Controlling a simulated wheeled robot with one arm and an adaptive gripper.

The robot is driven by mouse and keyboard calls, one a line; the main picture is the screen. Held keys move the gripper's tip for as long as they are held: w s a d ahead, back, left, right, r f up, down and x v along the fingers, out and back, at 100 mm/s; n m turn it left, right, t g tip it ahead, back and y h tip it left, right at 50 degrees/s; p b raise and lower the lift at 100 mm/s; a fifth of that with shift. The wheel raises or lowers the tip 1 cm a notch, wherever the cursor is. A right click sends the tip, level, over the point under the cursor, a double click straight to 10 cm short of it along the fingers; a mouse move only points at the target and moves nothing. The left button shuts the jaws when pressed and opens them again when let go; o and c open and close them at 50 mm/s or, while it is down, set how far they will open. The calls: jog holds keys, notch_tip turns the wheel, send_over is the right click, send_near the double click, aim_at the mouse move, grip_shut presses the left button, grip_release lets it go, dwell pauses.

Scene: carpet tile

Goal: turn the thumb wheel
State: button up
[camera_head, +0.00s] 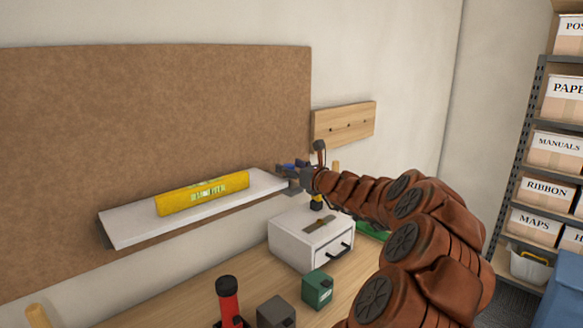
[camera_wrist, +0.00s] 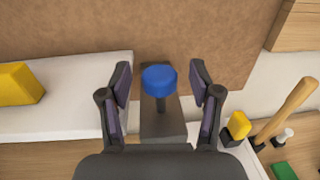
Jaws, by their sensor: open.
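A blue round knob (camera_wrist: 158,78), likely the thumb wheel, stands on a dark stem over a dark grey block (camera_wrist: 160,122) in the wrist view. My gripper (camera_wrist: 160,72) is open, with one finger on each side of the knob and a gap visible on both sides. In the head view, my gripper (camera_head: 291,180) is at the right end of the white shelf, and a bit of blue (camera_head: 288,165) shows beside it. My gripper and arm hide most of the block there.
The white shelf (camera_head: 125,224) holds a yellow box (camera_head: 203,193). Below are a white drawer unit (camera_head: 290,242), a green box (camera_head: 317,289), a dark box (camera_head: 276,312) and a red flashlight (camera_head: 229,302). A wooden handle (camera_wrist: 288,108) stands right of my gripper.

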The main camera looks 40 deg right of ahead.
jog(key=shift+c, duration=0.3)
jog(key=c, duration=1.1)
jog(key=m+h+b, duration=0.1)
jog(key=b, duration=0.3)
jog(key=m+h+b, duration=0.1)
jog(key=h+b, duration=0.1)
jog(key=b, duration=0.3)
jog(key=m+g+h+b, duration=0.1)
jog(key=b, duration=0.3)
jog(key=shift+w+a+f+h, duration=0.1)
jog(key=shift+a+f+h, duration=0.1)
jog(key=shift+a+h, duration=0.15)
jog(key=m+h+b, duration=0.1)
jog(key=b, duration=0.2)
jog(key=shift+d+g, duration=0.1)
jog(key=shift+g, duration=0.3)
jog(key=shift+f+h+b, duration=0.1)
jog(key=shift+h+b, duration=0.15)
jog(key=shift+b, duration=0.25)
jog(key=m+g+h+b, duration=0.1)
jog(key=b, duration=0.3)
jog(key=shift+h, duration=0.3)
jog(key=shift+r+m+g+h+b, duration=0.35)
jog(key=shift+m+h+b, duration=0.2)
jog(key=shift+b, duration=0.65)
